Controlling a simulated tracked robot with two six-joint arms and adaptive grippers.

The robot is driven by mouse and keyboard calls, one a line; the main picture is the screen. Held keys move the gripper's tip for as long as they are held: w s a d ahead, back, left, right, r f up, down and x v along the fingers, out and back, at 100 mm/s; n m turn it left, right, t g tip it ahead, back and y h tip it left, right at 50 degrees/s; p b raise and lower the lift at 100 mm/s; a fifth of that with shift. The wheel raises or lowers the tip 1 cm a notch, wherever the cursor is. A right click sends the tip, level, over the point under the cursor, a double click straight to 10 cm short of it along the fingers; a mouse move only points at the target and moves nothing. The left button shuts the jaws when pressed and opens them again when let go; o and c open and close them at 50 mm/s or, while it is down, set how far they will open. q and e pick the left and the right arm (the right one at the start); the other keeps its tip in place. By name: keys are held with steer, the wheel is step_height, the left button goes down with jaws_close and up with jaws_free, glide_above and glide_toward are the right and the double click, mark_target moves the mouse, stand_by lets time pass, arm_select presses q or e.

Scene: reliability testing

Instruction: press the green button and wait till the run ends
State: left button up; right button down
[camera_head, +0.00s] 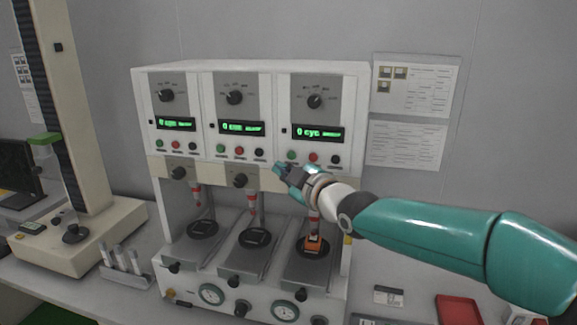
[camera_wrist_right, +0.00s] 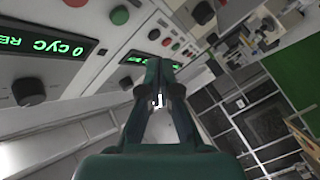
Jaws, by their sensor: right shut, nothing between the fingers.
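The white test machine (camera_head: 140,110) has three stations side by side, each with a dark knob, a green-lit display and a row of small buttons. The right station's green button (camera_head: 291,155) is the leftmost in its row; its display (camera_head: 318,133) reads "0 cyc" and a blurred word. My right gripper (camera_head: 279,168) is shut and empty, its tips just below and left of that button. Contact cannot be told. In the wrist view the shut fingers (camera_wrist_right: 158,66) point towards the panel, with a green button (camera_wrist_right: 120,15) up and left of them. My left gripper is out of view.
An orange piece (camera_head: 313,244) sits on the right station's lower plate, partly behind my arm. A cream column machine (camera_head: 90,235) stands at the left, with a rack of tubes (camera_head: 124,265) beside it. A red tray (camera_head: 458,309) lies at the lower right.

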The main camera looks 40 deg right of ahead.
mark_target(291, 155)
steer(key=w+d, duration=0.1)
steer(key=w+d+p, duration=0.1)
steer(key=d, duration=0.1)
steer(key=shift+w+d+p, duration=0.3)
steer(key=shift+w, duration=0.1)
stand_by(1.5)
steer(key=shift+w+d+p, duration=0.3)
steer(key=shift+d+p, duration=0.05)
steer(key=shift+p, duration=0.1)
